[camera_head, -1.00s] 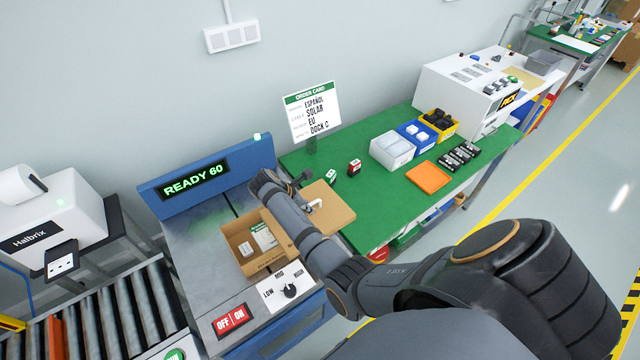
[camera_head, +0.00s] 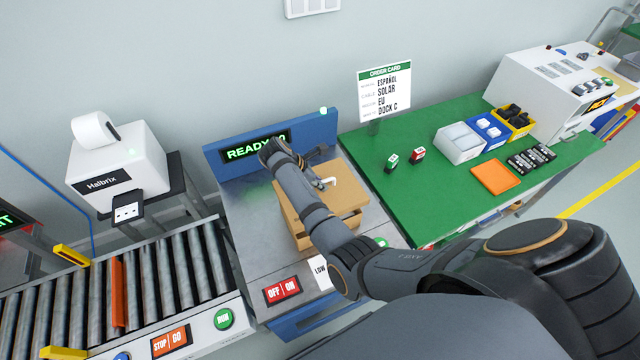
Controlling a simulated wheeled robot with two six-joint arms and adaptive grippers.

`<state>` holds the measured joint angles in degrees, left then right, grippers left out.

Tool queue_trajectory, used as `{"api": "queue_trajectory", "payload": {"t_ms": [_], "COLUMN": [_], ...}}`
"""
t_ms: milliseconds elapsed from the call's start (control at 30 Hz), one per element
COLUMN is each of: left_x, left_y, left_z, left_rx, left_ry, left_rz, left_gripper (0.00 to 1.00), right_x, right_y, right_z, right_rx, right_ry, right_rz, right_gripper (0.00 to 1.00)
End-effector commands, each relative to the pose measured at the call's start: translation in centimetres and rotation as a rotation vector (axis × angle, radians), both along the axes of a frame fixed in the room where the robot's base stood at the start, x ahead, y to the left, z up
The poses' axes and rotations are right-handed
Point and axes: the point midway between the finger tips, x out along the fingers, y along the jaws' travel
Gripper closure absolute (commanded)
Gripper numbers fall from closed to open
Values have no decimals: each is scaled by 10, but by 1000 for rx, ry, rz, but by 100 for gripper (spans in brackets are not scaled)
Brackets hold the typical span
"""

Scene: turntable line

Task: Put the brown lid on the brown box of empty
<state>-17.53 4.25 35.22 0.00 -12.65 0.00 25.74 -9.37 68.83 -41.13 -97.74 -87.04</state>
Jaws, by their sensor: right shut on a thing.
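The brown box (camera_head: 352,226) stands on the grey metal top of the station with the READY display. The brown lid (camera_head: 347,196) is over the box, with a small white handle on top. My right gripper (camera_head: 324,182) is shut on the lid at its handle. My right forearm crosses in front and hides part of the lid and box, so I cannot tell whether the lid touches the rim all round. The box's contents are hidden. My left gripper is not in view.
A roller conveyor (camera_head: 110,290) lies at the left, below a white label printer (camera_head: 115,160). A green table (camera_head: 430,195) at the right holds two small stamps, bins and an orange tray (camera_head: 495,176). An order card (camera_head: 384,92) stands behind. OFF/ON buttons (camera_head: 282,290) sit in front of the box.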

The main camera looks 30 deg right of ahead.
Motion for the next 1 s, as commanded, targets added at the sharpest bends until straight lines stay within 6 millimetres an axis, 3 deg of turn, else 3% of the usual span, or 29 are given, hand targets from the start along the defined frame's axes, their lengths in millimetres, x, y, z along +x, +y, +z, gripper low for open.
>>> {"api": "queue_trajectory", "payload": {"t_ms": [33,333,600,1000], "left_x": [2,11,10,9], "left_y": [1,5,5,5], "left_z": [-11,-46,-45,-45], "left_rx": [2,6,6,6], "left_ry": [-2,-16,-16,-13], "left_rz": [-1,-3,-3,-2], "left_gripper": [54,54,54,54], "right_x": [0,0,0,0], "right_y": [0,0,0,0], "right_z": [-10,-34,-49,-50], "right_rx": [0,1,0,0], "right_ry": [-1,-1,0,-1], "right_rz": [0,0,0,0], "right_gripper": [100,100,100,100]}}
